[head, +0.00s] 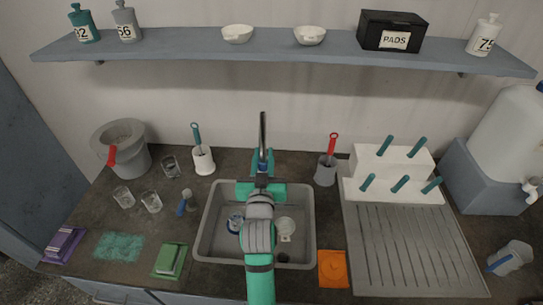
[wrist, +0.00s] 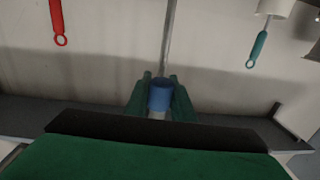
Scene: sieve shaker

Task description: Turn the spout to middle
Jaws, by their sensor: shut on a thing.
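The spout (head: 263,130) is a thin dark grey tube rising behind the sink, nearly in line with the sink's middle. It also shows in the wrist view as a grey tube (wrist: 169,45) running up from a blue sleeve (wrist: 160,95). My gripper (head: 263,163) is at the sink's back edge, with its green fingers on either side of the blue sleeve. In the wrist view the fingers of my gripper (wrist: 160,99) are shut on that sleeve. My arm hides the spout's lower part and part of the sink (head: 206,222).
A white brush holder (head: 203,161) stands left of the spout and a grey one (head: 325,172) right. Cups lie in the sink. A drying rack (head: 412,245) is to the right, glasses (head: 151,202) to the left. A shelf (head: 280,53) runs above.

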